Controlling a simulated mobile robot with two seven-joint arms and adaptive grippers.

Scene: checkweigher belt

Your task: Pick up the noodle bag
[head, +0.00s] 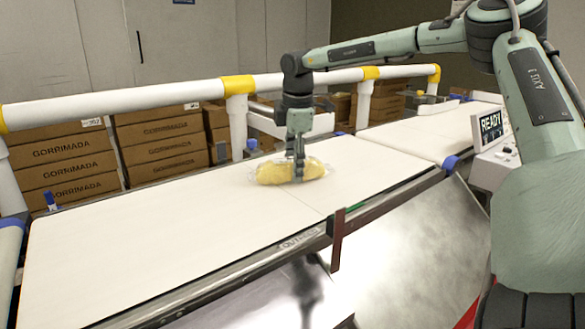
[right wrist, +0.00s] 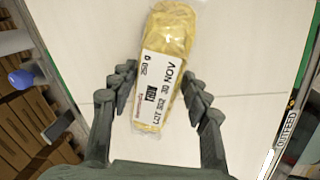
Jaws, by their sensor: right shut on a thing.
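The noodle bag (head: 270,173) is a clear bag with yellow contents, lying on the white belt (head: 150,218) in the head view. In the right wrist view the noodle bag (right wrist: 172,32) runs lengthwise between the fingers, with a white printed label facing up. My right gripper (head: 298,174) points down over the middle of the bag, one finger on each side. Whether the bag is clear of the belt cannot be told. My left gripper is not in view.
A white guard rail with yellow joints (head: 238,85) runs behind the belt. Stacked brown cartons (head: 70,170) stand beyond it. A display reading READY (head: 490,127) is at the right. The belt left of the bag is clear.

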